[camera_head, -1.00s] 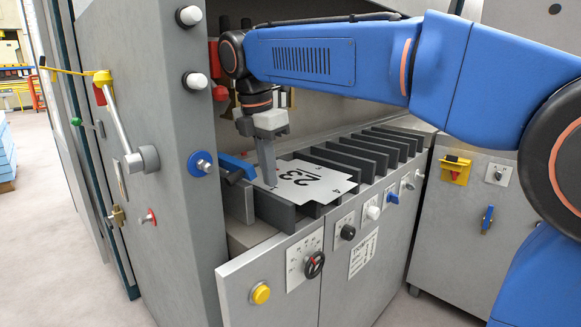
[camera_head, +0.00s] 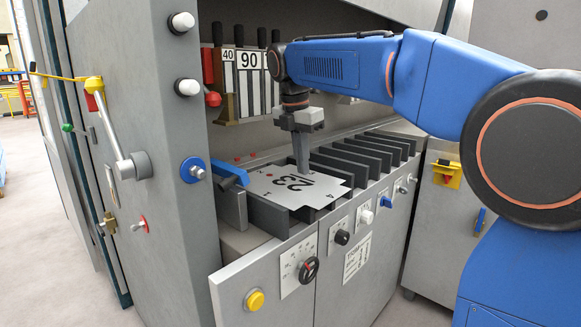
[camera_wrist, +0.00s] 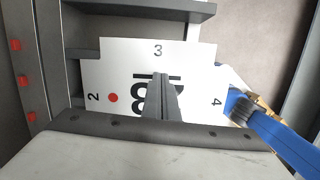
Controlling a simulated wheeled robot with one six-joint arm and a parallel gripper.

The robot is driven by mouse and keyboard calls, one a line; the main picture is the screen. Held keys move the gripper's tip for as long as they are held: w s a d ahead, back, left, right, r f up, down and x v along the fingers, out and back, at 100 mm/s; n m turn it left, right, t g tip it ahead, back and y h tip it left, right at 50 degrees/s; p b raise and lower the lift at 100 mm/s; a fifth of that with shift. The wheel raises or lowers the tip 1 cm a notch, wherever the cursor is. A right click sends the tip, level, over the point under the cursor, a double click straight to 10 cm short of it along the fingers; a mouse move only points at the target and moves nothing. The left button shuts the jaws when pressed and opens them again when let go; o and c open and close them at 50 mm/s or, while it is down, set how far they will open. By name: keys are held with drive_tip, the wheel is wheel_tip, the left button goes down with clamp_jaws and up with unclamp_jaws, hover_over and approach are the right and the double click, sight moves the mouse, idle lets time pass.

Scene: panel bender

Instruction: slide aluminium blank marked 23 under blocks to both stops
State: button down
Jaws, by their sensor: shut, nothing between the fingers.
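The aluminium blank (camera_head: 270,187) is a pale, notched plate marked 23. It lies flat across the dark ribs of the machine bed. In the wrist view the blank (camera_wrist: 118,65) shows edge marks 2, 3 and 4 and a red dot. My gripper (camera_head: 304,171) is shut and empty, pointing down at the blank's far edge in the head view. In the wrist view my gripper (camera_wrist: 160,93) covers part of the number. I cannot tell whether its tips touch the plate. I cannot make out which parts are the stops.
Upright tool blocks marked 40 (camera_head: 228,84) and 90 (camera_head: 249,85) stand at the back of the opening. A blue lever (camera_head: 231,172) is beside the blank's left end. Bare ribs (camera_head: 371,146) continue to the right. Several red buttons (camera_wrist: 23,80) line a strip in the wrist view.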

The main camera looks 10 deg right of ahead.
drive_tip(key=shift+w+d+f, duration=0.15)
drive_tip(key=shift+d+f, duration=0.05)
drive_tip(key=shift+d, duration=0.1)
drive_tip(key=shift+f, duration=0.65)
